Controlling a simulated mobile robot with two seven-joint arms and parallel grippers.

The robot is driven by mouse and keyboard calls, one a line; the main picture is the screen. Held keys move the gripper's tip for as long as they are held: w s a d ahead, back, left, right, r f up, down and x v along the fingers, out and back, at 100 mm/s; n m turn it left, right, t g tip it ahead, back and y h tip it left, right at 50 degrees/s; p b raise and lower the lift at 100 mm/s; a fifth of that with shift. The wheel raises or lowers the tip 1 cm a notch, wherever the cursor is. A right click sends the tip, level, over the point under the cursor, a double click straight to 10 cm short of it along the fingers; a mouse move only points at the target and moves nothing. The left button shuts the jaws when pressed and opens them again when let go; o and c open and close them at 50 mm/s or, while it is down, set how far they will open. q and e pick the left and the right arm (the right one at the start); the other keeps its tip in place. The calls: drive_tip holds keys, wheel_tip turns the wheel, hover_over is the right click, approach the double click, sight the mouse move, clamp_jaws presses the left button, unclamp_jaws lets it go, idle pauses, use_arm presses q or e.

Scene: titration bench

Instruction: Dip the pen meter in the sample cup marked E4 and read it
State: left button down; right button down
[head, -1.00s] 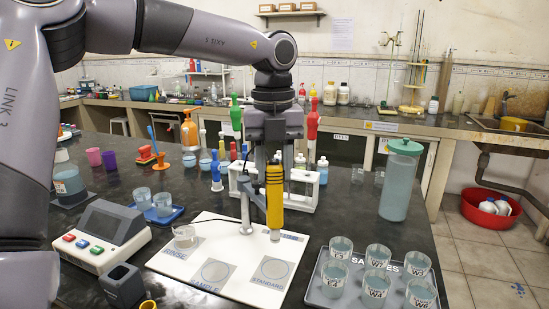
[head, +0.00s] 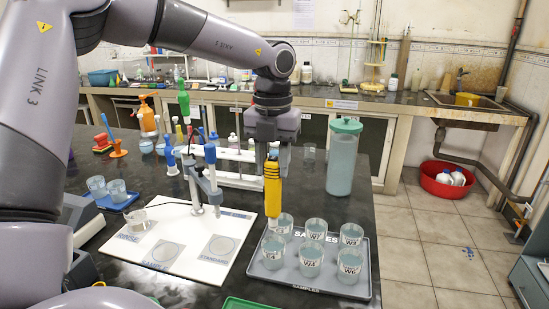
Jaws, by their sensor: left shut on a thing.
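My left gripper (head: 271,152) is shut on the yellow pen meter (head: 272,190), which hangs upright with its lower end down. The sample cup marked E4 (head: 273,251) is the front-left cup on the grey sample tray (head: 375,285). The pen's lower end shows just above E4 in the picture, beside the left edge of the back-left cup (head: 285,222). I cannot tell its exact height or depth over the cups. The pen's display cannot be read from here. My right gripper is not in view.
Several other labelled cups, such as W4 (head: 311,262), stand close around E4. A white mat (head: 190,262) with Rinse, Sample and Standard circles lies left of the tray, with a small beaker (head: 136,219) on it. A tall lidded bottle (head: 342,160) stands behind the tray.

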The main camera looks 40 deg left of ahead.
sight(274, 177)
use_arm(q)
drive_tip(key=shift+f+b, duration=1.2)
drive_tip(key=shift+f, duration=0.8)
drive_tip(key=shift+f+b, duration=2.55)
drive_tip(key=shift+f, duration=0.15)
drive_tip(key=shift+r, duration=0.1)
idle(1.7)
drive_tip(key=shift+r+p, duration=1.95)
drive_tip(key=shift+r, duration=1)
